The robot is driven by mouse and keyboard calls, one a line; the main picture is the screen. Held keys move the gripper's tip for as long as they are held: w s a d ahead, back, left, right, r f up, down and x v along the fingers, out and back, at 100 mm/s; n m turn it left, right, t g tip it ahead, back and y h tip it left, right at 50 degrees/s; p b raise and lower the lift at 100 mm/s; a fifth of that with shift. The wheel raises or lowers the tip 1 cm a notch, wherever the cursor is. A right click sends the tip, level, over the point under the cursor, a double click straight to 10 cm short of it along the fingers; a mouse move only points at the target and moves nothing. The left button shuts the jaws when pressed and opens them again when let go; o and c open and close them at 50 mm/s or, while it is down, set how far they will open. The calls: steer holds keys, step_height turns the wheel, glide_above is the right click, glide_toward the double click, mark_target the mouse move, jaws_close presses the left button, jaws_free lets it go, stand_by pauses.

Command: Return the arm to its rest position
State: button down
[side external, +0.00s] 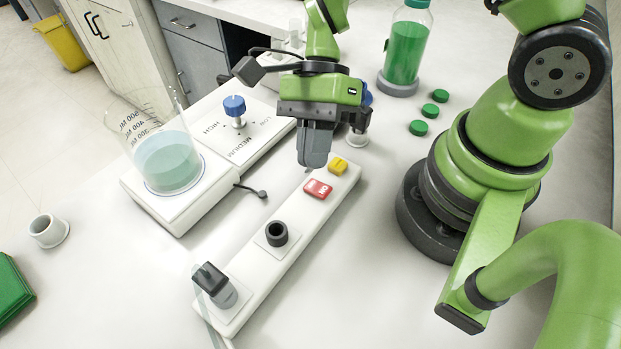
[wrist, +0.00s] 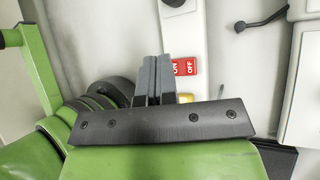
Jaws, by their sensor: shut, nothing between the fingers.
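My gripper (side external: 306,168) hangs above the far part of a long white strip (side external: 262,262), close to a red switch (side external: 318,189) and a yellow button (side external: 338,165). Its grey fingers are together with nothing between them. In the wrist view the shut fingers (wrist: 151,58) point up the picture, beside the red ON/OFF switch (wrist: 186,67). The yellow button is mostly hidden there behind the gripper body. I cannot tell the exact height of the fingertips over the strip.
A beaker (side external: 168,160) of teal liquid stands on a white plate device with a blue knob (side external: 235,105). A green-filled bottle (side external: 405,50) and several green caps (side external: 418,128) are at the back. The strip holds a black socket (side external: 277,234) and a grey plug-like part (side external: 215,285).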

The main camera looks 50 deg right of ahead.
steer(key=shift+s+r, duration=0.15)
steer(key=shift+r, duration=0.7)
steer(key=shift+r, duration=0.1)
steer(key=s+d+r+n+t+h, duration=0.2)
steer(key=d+r+n+t, duration=0.2)
steer(key=r+n, duration=0.3)
steer(key=s+d+r+n+t+h, duration=0.2)
steer(key=r+n+t, duration=0.5)
steer(key=r, duration=0.5)
steer(key=shift+s+d+r+n+h, duration=0.35)
steer(key=shift+d+n+h, duration=0.3)
steer(key=shift+d, duration=0.35)
